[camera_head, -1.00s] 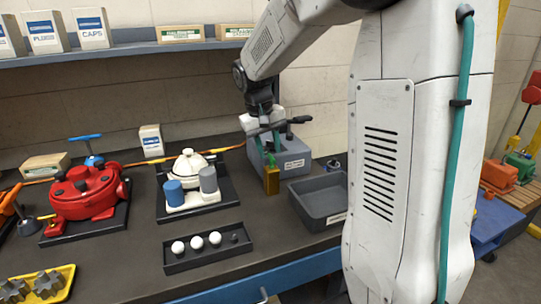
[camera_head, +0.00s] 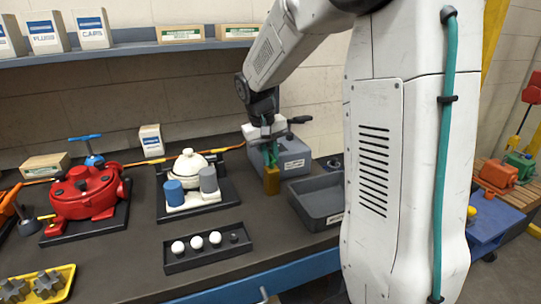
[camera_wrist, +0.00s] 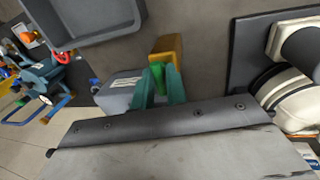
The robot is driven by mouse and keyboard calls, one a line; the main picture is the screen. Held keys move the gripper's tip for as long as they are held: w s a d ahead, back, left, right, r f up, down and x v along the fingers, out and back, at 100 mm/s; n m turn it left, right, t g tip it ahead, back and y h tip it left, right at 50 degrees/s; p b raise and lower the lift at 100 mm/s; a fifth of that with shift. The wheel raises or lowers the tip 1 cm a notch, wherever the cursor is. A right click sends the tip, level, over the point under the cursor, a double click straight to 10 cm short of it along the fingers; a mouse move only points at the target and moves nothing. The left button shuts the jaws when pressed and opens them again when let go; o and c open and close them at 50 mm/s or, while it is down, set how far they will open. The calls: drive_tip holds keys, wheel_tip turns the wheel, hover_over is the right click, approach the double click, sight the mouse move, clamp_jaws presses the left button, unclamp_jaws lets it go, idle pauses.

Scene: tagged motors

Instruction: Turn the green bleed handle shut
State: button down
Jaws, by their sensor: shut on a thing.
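The green bleed handle (camera_wrist: 157,72) shows as a bright green piece between the teal fingers of my gripper (camera_wrist: 158,86) in the wrist view. My gripper is shut on it, and the fingers hide much of the handle. A brass-yellow block (camera_wrist: 168,46) sits right beside the handle, just beyond the fingertips. In the head view, my gripper (camera_head: 269,147) points down in front of a grey labelled box (camera_head: 293,161), with the brass block (camera_head: 272,181) below it. The handle's exact angle is hard to tell.
An open grey tray (camera_head: 318,217) stands just right of the block. A white-domed motor (camera_head: 188,163) on a dark base is to the left, and a red motor (camera_head: 85,195) farther left. A dark tray (camera_head: 206,252) with white balls lies in front.

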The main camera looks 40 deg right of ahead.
drive_tip(key=m, duration=0.4)
drive_tip(key=shift+w+m+g+y, duration=0.15)
drive_tip(key=shift+m+g+y, duration=0.15)
drive_tip(key=shift+m+g, duration=0.1)
drive_tip(key=m, duration=0.4)
drive_tip(key=shift+w+m+g+y, duration=0.1)
drive_tip(key=shift+m+g+y, duration=0.2)
drive_tip(key=m, duration=0.4)
drive_tip(key=shift+w+y, duration=0.1)
drive_tip(key=shift+y, duration=0.3)
drive_tip(key=shift+d+m+y, duration=0.1)
drive_tip(key=shift+m+y, duration=0.3)
drive_tip(key=shift+m, duration=1.7)
drive_tip(key=c, duration=1.5)
unclamp_jaws()
drive_tip(key=shift+o, duration=0.2)
